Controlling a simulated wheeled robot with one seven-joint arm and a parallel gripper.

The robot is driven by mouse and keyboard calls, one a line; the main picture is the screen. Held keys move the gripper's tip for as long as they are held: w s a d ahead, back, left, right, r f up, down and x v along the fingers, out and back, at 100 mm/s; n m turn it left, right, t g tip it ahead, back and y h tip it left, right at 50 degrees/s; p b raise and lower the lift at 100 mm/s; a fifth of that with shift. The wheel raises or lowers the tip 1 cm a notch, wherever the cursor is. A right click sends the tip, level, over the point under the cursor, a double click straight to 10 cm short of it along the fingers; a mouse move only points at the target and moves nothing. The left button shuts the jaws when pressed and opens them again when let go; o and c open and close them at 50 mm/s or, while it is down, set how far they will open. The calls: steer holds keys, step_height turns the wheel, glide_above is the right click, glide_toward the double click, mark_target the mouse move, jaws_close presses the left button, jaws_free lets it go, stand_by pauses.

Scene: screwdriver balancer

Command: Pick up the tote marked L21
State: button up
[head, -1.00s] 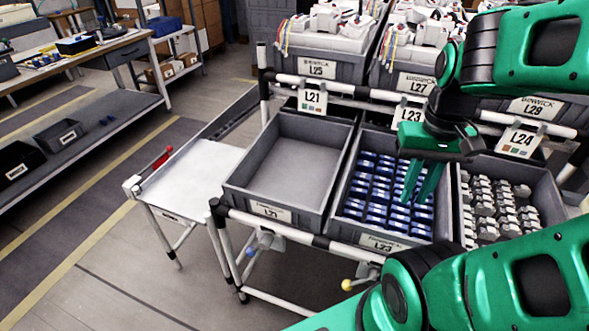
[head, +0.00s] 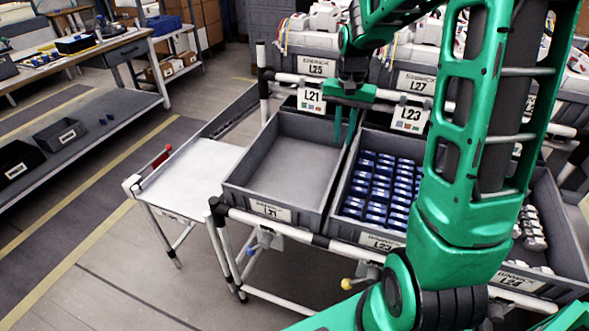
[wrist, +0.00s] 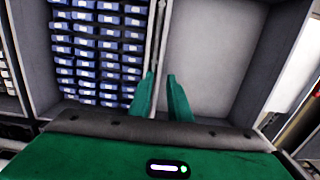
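The tote marked L21 (head: 240,197) is a grey, empty open box on the rack, left of the tote of blue parts. In the wrist view its bare floor (wrist: 208,62) fills the right of centre. My gripper (head: 345,126) is at the far right corner of this tote, over the wall shared with the L23 tote. In the wrist view my gripper's two green fingers (wrist: 162,88) are apart with nothing between them but the view of the neighbouring tote walls. Whether the fingertips touch the wall cannot be told.
The L23 tote (head: 343,225) with rows of blue parts stands close on the right. Label plates L21 (head: 312,100) and L23 (head: 409,117) hang on the rail behind. A white-topped side table (head: 195,175) is clear at left.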

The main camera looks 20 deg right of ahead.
mark_target(339, 161)
step_height(339, 161, down, 11)
steer(key=shift+r, duration=0.1)
jaws_close()
stand_by(0.5)
stand_by(1.3)
